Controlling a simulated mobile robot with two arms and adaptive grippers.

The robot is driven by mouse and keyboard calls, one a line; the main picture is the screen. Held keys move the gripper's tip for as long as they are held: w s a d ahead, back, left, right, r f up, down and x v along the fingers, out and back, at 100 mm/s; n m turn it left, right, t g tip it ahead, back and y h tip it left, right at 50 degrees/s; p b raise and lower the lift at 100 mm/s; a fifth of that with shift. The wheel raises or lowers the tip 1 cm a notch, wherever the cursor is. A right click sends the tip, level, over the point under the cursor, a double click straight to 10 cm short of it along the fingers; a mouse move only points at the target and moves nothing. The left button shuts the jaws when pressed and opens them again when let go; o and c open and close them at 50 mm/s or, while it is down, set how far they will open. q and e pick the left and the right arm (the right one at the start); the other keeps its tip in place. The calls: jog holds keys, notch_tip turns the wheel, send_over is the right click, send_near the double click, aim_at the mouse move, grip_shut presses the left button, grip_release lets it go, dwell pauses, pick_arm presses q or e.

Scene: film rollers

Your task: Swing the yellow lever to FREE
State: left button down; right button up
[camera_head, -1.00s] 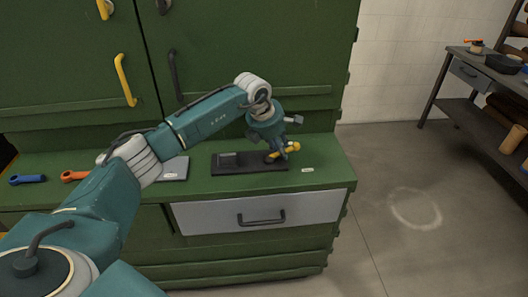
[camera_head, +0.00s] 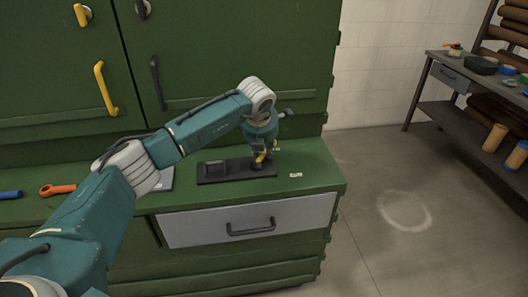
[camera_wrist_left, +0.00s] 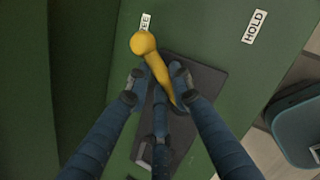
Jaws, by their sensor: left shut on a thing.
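The yellow lever (camera_wrist_left: 156,65) has a round knob and stands on a dark base plate (camera_wrist_left: 205,75). In the left wrist view its knob lies beside the FREE label (camera_wrist_left: 145,22), partly covering it; the HOLD label (camera_wrist_left: 254,26) is off to the right. My left gripper (camera_wrist_left: 157,86) is shut on the lever's shaft, one finger on each side. In the head view the gripper (camera_head: 262,150) hides most of the lever (camera_head: 261,157), at the right end of the plate (camera_head: 215,178). My right gripper is not in view.
The plate lies on a green counter (camera_head: 318,172) above a grey drawer (camera_head: 200,226). An orange tool (camera_head: 57,189) and a blue one (camera_head: 10,194) lie at the left. Green cabinet doors (camera_head: 220,50) rise behind. A shelf bench (camera_head: 470,80) stands far right.

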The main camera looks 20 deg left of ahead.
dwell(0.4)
pick_arm(q)
jog(key=c, duration=1.5)
grip_release()
jog(key=v, duration=1.2)
jog(key=shift+w, duration=0.1)
